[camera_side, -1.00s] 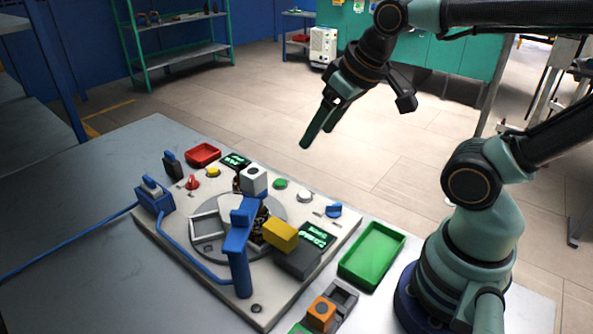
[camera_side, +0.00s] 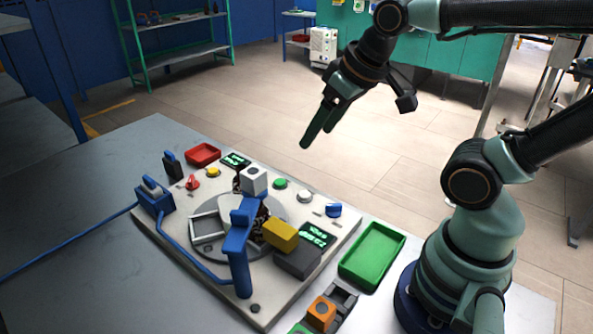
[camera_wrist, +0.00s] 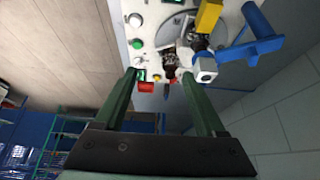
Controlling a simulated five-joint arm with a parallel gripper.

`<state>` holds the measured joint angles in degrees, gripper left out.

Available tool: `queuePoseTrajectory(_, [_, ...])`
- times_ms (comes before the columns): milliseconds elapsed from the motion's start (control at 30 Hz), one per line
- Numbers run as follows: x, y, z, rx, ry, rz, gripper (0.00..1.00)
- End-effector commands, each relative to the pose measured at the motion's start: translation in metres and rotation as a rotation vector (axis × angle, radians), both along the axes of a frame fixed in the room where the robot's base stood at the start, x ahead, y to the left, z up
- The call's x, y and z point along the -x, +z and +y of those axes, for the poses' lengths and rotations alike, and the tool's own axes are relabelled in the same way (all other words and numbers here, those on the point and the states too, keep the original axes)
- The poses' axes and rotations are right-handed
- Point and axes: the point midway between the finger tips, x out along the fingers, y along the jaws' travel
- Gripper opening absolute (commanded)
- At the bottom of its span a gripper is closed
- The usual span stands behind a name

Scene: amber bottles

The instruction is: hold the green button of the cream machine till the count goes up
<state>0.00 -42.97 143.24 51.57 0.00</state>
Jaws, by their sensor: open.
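The cream machine (camera_side: 178,222) lies flat on the grey table, with a round grey turntable in its middle. Its green button (camera_side: 280,183) is on the far right side, between a yellow button (camera_side: 213,172) and a white button (camera_side: 305,196). The green button also shows in the wrist view (camera_wrist: 136,43). Two small displays with green text (camera_side: 317,236) are on the machine; the text is too small to read. My gripper (camera_side: 318,142) is open and empty, high above and behind the machine, well apart from the button. Both fingers show in the wrist view (camera_wrist: 165,85).
A blue post with an arm (camera_side: 239,250), a yellow block (camera_side: 281,234) and a white-grey block (camera_side: 253,180) rise above the machine. A red tray (camera_side: 203,154) and a green tray (camera_side: 372,255) flank it. Amber bottles (camera_wrist: 170,60) stand on the turntable. Air around my gripper is clear.

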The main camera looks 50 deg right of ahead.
Motion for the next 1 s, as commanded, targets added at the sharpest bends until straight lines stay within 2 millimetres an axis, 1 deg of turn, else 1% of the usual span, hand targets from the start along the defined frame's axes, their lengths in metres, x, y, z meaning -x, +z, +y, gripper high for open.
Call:
queuePoseTrajectory(233, [0.0000, 0.0000, 0.0000, 0.000, 0.000, 0.000, 0.72])
queuePoseTrajectory(267, [0.0000, 0.0000, 0.0000, 0.000, 0.000, 0.000, 0.61])
queuePoseTrajectory(300, [0.0000, 0.0000, 0.0000, 0.000, 0.000, 0.000, 0.46])
queuePoseTrajectory(367, [0.0000, 0.0000, 0.0000, 0.000, 0.000, 0.000, 0.23])
queuePoseTrajectory(400, [0.0000, 0.0000, 0.0000, 0.000, 0.000, 0.000, 0.07])
queuePoseTrajectory(433, [0.0000, 0.0000, 0.0000, 0.000, 0.000, 0.000, 0.00])
queuePoseTrajectory(1000, [0.0000, 0.0000, 0.0000, 0.000, 0.000, 0.000, 0.00])
